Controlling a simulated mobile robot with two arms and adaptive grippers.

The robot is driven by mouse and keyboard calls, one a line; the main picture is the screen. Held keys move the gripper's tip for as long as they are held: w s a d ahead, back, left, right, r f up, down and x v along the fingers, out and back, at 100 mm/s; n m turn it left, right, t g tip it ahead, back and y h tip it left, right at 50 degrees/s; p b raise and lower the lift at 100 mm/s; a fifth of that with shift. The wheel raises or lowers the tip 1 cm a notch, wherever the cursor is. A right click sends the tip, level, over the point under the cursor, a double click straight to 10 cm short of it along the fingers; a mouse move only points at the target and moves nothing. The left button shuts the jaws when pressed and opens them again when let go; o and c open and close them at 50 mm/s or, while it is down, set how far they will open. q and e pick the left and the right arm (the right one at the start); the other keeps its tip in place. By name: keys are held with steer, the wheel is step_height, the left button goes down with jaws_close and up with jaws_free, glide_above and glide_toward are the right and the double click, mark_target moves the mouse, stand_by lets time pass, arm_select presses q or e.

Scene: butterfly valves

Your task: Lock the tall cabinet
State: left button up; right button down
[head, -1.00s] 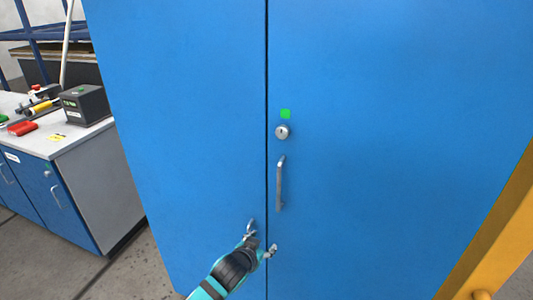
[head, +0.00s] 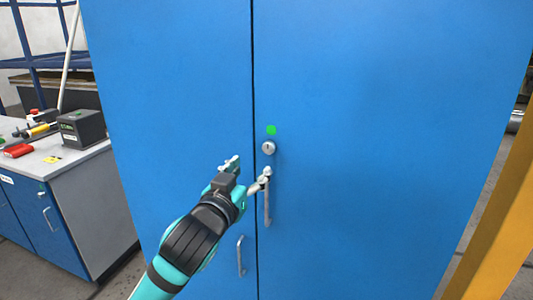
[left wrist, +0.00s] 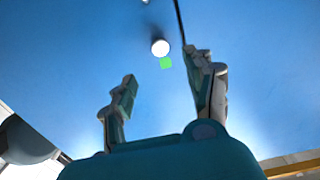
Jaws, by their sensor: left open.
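The tall blue cabinet (head: 370,120) fills most of the head view, its two doors closed along a dark vertical seam. A round silver lock (head: 268,148) with a dark keyhole slot is on the right door, just below a green marker (head: 271,130). No key shows in it. The right door's bar handle (head: 267,207) is below the lock. My left gripper (head: 248,171) is open and empty, left of and slightly below the lock, one finger overlapping the handle's top. In the left wrist view, the lock (left wrist: 160,47) shows between and beyond the spread fingers. My right gripper is out of view.
A second bar handle (head: 241,257) is on the left door, lower down. A low workbench (head: 75,160) with a black box (head: 82,128) and tools stands at the left. A yellow post (head: 495,225) rises at the right. Open floor shows beside the cabinet.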

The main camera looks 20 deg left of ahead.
mark_target(268, 148)
arm_select(q)
steer(key=w+p, duration=0.2)
steer(key=w, duration=0.9)
steer(key=shift+w+d, duration=0.15)
steer(key=shift+w, duration=0.05)
steer(key=shift+c, duration=0.3)
jaws_close()
